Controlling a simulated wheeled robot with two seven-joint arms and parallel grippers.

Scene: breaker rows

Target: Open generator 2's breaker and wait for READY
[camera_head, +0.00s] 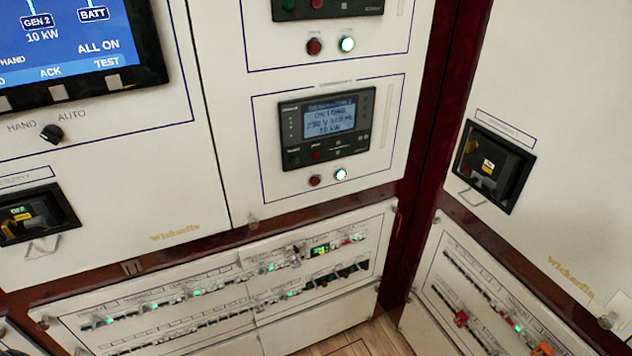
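The generator 2 controller (326,126) is on the middle panel. Its screen (328,118) appears to read GENERATOR 2, ON LOAD, about 230 V and 10 kW. Below it, a red lamp (314,180) looks dark and a green lamp (341,174) is lit. A black breaker (492,166) is recessed in the right panel; its label is too small to read surely. Another breaker (36,213) at the left has a label ending in SUPPLY and a green mark. Neither gripper is in view.
A blue display (66,42) at upper left shows GEN 2, 10 kW, BATT and ALL ON. A HAND/AUTO knob (51,133) is beneath it. Rows of small breakers line the lower middle panel (318,335) and lower right panel (432,325). A strip of wooden floor (372,338) shows between them.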

